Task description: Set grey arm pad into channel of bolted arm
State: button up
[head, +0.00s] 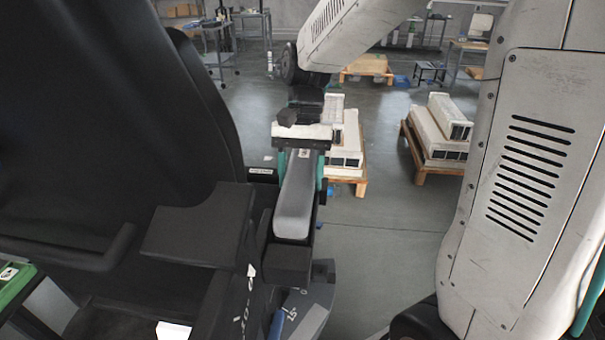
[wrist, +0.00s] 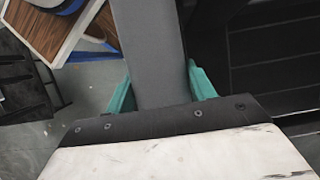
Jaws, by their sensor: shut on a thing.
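The grey arm pad (head: 296,200) is a long bar with rounded edges, pointing toward the camera in the head view. My gripper (head: 300,170) is shut on it, with a teal finger on each side near its far end. In the wrist view the pad (wrist: 153,45) runs up the picture between the teal fingers of my gripper (wrist: 161,90). The pad's near end is over or against a black block (head: 288,262), which looks like part of the bolted arm. The channel is hidden, and I cannot tell whether the pad is seated in it.
A large black seat-like structure (head: 90,110) fills the left, with a flat black plate (head: 195,228) beside the pad. Pallets with white boxed parts (head: 437,130) stand on the floor behind. The floor (head: 380,240) right of the pad is open.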

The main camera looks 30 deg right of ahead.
jog(key=shift+f, duration=0.3)
jog(key=o, duration=1.8)
jog(key=shift+r, duration=0.45)
jog(key=shift+w+r, duration=0.1)
jog(key=shift+r, duration=0.3)
jog(key=shift+r, duration=0.25)
jog(key=shift+r, duration=2.4)
